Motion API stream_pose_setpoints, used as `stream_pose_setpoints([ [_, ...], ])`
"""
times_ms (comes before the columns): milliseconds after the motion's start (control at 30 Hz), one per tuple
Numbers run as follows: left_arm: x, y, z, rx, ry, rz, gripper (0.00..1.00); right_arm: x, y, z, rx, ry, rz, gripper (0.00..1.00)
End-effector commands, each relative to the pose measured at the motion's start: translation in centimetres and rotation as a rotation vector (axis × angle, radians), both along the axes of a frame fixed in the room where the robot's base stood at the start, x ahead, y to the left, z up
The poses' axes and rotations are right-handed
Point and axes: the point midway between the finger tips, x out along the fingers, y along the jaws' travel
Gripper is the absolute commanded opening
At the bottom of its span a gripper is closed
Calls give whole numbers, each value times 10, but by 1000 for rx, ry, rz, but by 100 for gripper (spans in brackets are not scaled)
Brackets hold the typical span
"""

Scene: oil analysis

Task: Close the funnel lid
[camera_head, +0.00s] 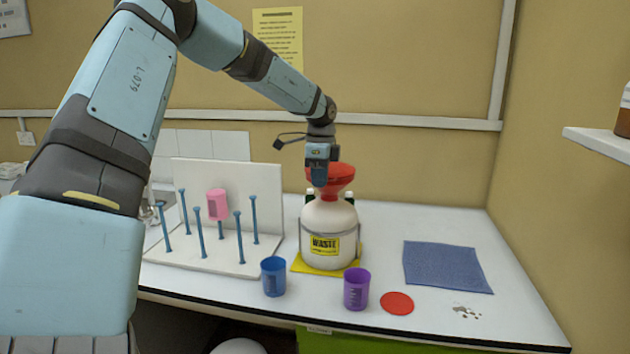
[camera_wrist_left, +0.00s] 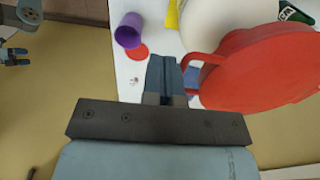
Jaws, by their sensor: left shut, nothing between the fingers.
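The red funnel (camera_head: 342,180) sits on top of the white waste bottle (camera_head: 322,225), which carries a yellow WASTE label. In the left wrist view the funnel's broad red top (camera_wrist_left: 265,65) fills the right side, with a red loop or tab at its left edge. I cannot tell for sure how far its lid is open. My left gripper (camera_head: 319,182) is shut and empty, pointing down at the near left side of the funnel. Its closed fingers (camera_wrist_left: 165,68) show beside the red top; contact is unclear. My right gripper (camera_wrist_left: 17,56) seems to show small at the left wrist view's edge.
A white peg rack (camera_head: 210,262) with a pink cup (camera_head: 217,204) stands left of the bottle. A blue cup (camera_head: 273,277), a purple cup (camera_head: 356,289) and a red disc (camera_head: 397,303) are in front.

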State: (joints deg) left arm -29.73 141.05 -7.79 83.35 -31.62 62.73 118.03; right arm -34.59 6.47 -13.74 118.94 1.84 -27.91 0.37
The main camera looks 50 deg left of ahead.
Motion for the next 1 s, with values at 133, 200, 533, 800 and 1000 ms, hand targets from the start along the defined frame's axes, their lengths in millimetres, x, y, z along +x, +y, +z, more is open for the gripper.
stream_pose_setpoints([
  [133,1,0,0,3,-3,0,0,-2,-1,-2,-4,3,4,92],
  [200,1,0,0,3,-3,0,0,-3,-2,-2,-7,4,6,92],
  [533,1,0,5,3,-3,0,0,-4,-5,-4,-16,6,9,92],
  [800,3,1,55,5,-5,0,0,-3,-4,-3,-10,6,4,92],
  [1000,4,2,100,5,-5,1,0,-2,-3,-1,-7,6,2,92],
])
